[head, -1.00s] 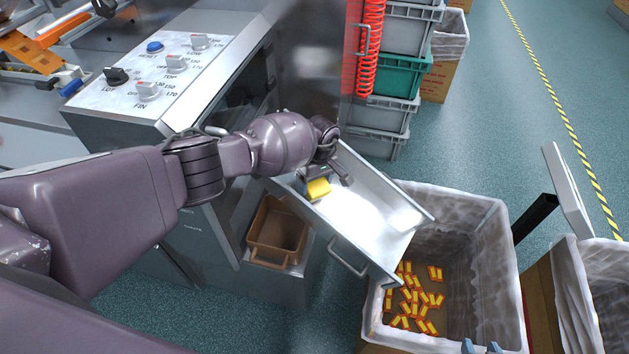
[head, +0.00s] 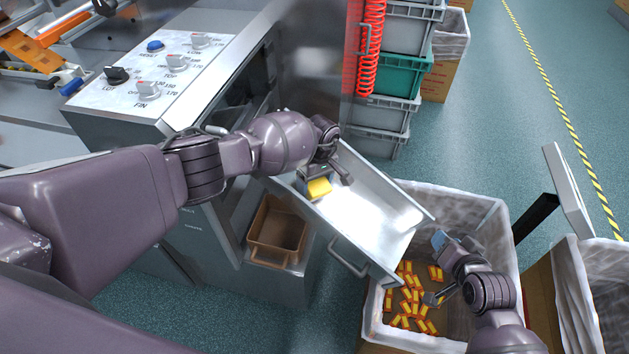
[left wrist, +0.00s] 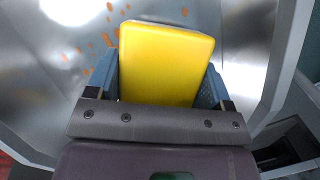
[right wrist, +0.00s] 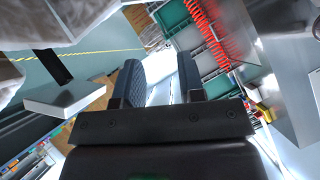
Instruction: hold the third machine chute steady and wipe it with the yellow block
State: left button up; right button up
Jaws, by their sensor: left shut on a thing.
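The metal chute (head: 372,220) slopes from the machine down to the right, its lower end over a lined bin. My left gripper (head: 316,180) is shut on the yellow block (head: 320,188) inside the chute's upper part. In the left wrist view the yellow block (left wrist: 166,62) sits between both fingers, with orange specks (left wrist: 108,38) on the metal beyond it. Whether the block touches the metal is hard to tell. My right gripper (head: 435,270) is above the bin, just right of the chute's lower end. Its fingers are apart and empty, also in the right wrist view (right wrist: 160,80).
The lined bin (head: 501,235) holds several orange-yellow packets (head: 408,295). A brown tray (head: 275,237) sits below the chute by the machine. Stacked grey and green crates (head: 400,75) stand behind. Another lined bin (head: 575,290) is at right.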

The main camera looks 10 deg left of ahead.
jog(key=w+a+f+m+g, duration=0.1)
jog(key=w+a+m+g, duration=0.1)
jog(key=m, duration=0.2)
jog(key=m+g+y, duration=0.2)
jog(key=m+g, duration=0.4)
jog(key=m, duration=0.6)
send_near(395, 276)
jog(key=w+f, duration=0.2)
jog(key=shift+w+a+f+m+g, duration=0.15)
jog(key=shift+a+f+m, duration=0.4)
jog(key=shift+a+f, duration=0.65)
jog(key=shift+w+a+f+m+g, duration=0.2)
jog(key=shift+a+f+m, duration=0.45)
jog(key=shift+f, duration=1.1)
jog(key=shift+w+a+f+m+g, duration=0.15)
jog(key=shift+a+f+m, duration=0.35)
jog(key=shift+a+f, duration=0.7)
jog(key=shift+d+f, duration=0.25)
jog(key=shift+d, duration=0.05)
jog(key=shift+s, duration=0.1)
grip_shut()
